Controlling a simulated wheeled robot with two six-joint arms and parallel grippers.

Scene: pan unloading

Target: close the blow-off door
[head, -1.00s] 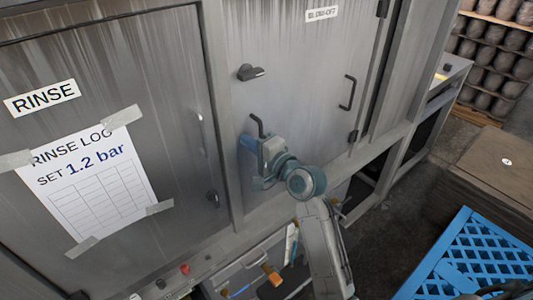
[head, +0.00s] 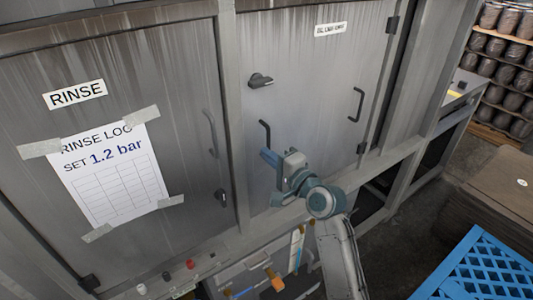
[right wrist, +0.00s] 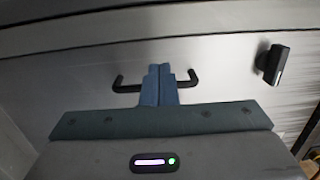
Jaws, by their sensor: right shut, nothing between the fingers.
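The blow-off door (head: 315,80) is the grey panel with the "BLOW-OFF" label, right of the rinse door in the head view. It looks about flush with its frame; a small gap cannot be ruled out. It has a dark latch knob (head: 260,80), a black handle (head: 265,132) at its left and another handle (head: 357,105) at its right. My right gripper (head: 268,157) is shut and empty at the left handle. In the right wrist view its fingertips (right wrist: 158,82) cover the middle of the black handle (right wrist: 125,86); contact is unclear. My left gripper is not seen.
The rinse door (head: 110,130) with a taped paper log (head: 112,180) is at left. A frame post (head: 232,120) stands between the doors. Below are small buttons (head: 190,264). A blue crate (head: 480,268) and a brown stack (head: 500,185) stand at right.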

